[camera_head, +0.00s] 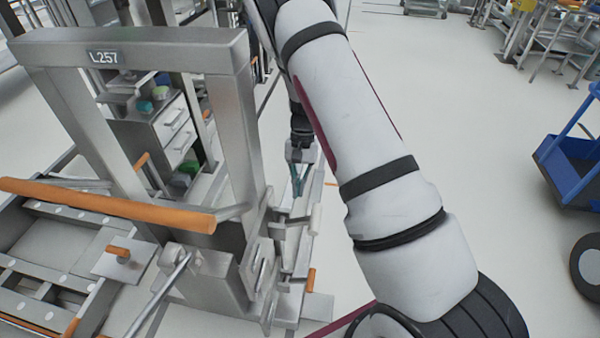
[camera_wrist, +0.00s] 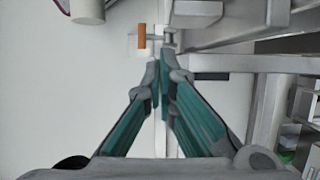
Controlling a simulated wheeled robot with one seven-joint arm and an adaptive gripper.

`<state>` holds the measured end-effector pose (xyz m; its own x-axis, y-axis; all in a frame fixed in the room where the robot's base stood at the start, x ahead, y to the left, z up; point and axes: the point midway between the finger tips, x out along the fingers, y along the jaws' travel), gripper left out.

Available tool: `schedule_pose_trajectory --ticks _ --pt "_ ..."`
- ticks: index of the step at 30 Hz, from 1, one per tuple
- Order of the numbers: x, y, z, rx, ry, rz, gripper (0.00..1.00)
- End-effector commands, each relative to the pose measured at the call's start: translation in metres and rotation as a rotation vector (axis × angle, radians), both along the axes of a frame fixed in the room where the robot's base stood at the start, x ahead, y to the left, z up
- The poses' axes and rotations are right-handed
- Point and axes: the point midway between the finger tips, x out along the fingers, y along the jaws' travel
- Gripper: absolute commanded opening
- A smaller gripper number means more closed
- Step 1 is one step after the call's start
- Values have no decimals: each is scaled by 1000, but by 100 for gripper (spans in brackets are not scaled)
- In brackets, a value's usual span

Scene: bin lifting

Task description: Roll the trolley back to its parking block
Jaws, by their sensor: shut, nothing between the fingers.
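A blue wheeled cart (camera_head: 570,168) stands at the right edge of the head view, partly cut off, with a black wheel below it; it may be the trolley. A grey metal frame (camera_head: 130,52) marked L257, with an orange bar handle (camera_head: 110,205), fills the left; I cannot tell whether it belongs to the trolley. No parking block can be made out with certainty. My gripper (camera_head: 297,188) hangs down just right of the frame's upright. In the wrist view my gripper (camera_wrist: 163,85) has its teal fingers shut and empty, beside the grey metal bars.
A small orange-handled metal part (camera_wrist: 141,42) lies ahead of the fingertips in the wrist view. Grey metal bars (camera_wrist: 230,63) run along the right there. Drawers (camera_head: 172,125) stand behind the frame. Open pale floor (camera_head: 470,120) lies between my arm and the blue cart.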

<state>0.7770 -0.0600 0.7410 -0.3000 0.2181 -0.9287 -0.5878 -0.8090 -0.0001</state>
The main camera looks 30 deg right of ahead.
Motion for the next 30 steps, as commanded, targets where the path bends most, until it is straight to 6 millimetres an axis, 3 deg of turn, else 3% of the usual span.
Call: schedule_pose_trajectory --ticks 4,13,30 --pt "-11 8 -23 1 3 2 0" --pt "-37 27 -21 1 1 0 0" --pt "-40 29 -21 1 1 0 0"
